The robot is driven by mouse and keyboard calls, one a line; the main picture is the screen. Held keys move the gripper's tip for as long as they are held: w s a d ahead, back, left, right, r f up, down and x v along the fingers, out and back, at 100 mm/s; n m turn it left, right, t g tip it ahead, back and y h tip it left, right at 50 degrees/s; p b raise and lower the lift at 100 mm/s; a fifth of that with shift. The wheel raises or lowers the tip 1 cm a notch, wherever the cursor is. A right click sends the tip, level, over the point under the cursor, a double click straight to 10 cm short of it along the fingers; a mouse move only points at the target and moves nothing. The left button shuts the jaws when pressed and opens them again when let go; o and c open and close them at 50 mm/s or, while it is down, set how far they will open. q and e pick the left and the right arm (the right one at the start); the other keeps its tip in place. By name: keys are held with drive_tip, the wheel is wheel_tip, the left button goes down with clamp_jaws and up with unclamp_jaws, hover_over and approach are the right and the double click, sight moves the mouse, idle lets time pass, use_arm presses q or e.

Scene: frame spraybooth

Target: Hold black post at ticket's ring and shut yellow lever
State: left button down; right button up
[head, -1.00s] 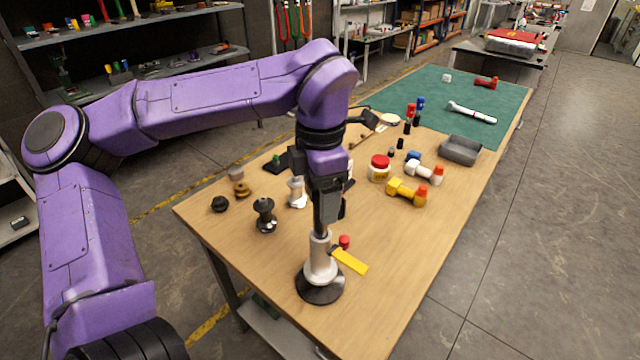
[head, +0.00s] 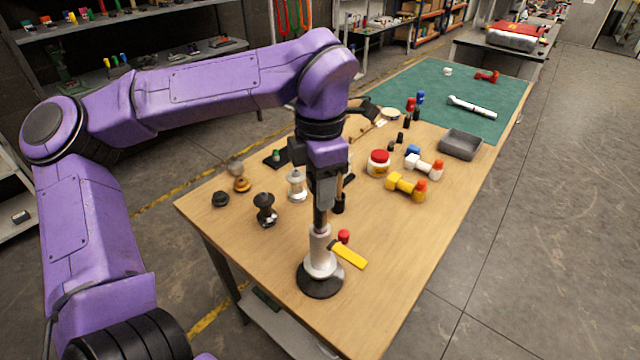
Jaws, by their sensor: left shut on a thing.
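A stand with a round black foot and a pale metal tube (head: 320,262) is upright at the near end of the table. A yellow lever (head: 349,256) sticks out to the right from the collar on the tube. My left gripper (head: 321,222) points down right above the tube. It is shut on the black post (head: 320,217), which is mostly hidden by the fingers. I cannot make out the ticket or its ring with certainty. Whether the lever clamps the post cannot be told. My right gripper is out of view.
A red cap (head: 344,236) stands close behind the lever. A small lantern (head: 297,186), a black grinder-like item (head: 265,210), a red-lidded jar (head: 378,163) and a yellow dumbbell-shaped item (head: 405,187) stand farther back. The table's right front is clear.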

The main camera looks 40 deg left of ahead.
use_arm(q)
drive_tip(key=shift+r+p, duration=2.3)
drive_tip(key=shift+r, duration=0.3)
drive_tip(key=shift+p, duration=0.35)
idle(0.5)
idle(1.0)
